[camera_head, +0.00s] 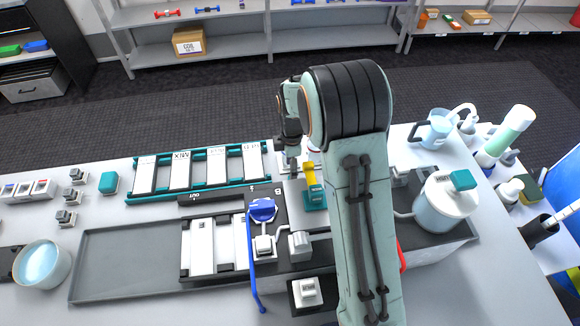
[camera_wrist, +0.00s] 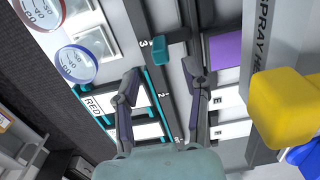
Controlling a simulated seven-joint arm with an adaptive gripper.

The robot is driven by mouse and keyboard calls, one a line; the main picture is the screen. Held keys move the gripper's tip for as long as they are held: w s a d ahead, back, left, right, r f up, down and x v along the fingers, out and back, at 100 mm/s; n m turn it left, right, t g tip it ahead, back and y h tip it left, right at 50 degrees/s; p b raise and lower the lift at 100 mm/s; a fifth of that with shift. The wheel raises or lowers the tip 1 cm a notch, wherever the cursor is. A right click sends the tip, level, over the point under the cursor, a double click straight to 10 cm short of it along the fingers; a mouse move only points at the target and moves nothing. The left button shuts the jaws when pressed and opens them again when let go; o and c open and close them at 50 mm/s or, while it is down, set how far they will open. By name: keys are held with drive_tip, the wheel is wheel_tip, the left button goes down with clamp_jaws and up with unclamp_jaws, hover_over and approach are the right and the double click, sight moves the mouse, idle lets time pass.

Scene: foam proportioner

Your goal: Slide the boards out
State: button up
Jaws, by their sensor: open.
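Several white labelled boards (camera_head: 181,170) stand side by side in a teal-railed rack (camera_head: 215,188) at the back of the bench. More white boards (camera_head: 202,247) lie in a dark frame nearer the front. My gripper (camera_wrist: 160,68) is open, with nothing seen between its fingers. In the wrist view a small teal handle (camera_wrist: 171,52) on a dark numbered rail lies just beyond the fingertips; I cannot tell whether they touch it. White boards, one marked RED (camera_wrist: 93,103), show left of the rail. In the head view my arm hides part of the bench.
A yellow block (camera_wrist: 287,95) is close at the right of the wrist view. Two round gauges (camera_wrist: 76,65) are at its left. A blue valve handle (camera_head: 262,210) and a lidded white tank (camera_head: 446,204) stand on the bench. The grey tray (camera_head: 120,260) has free room at left.

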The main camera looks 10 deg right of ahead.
wheel_tip(320, 180, down, 5)
clamp_jaws()
idle(0.3)
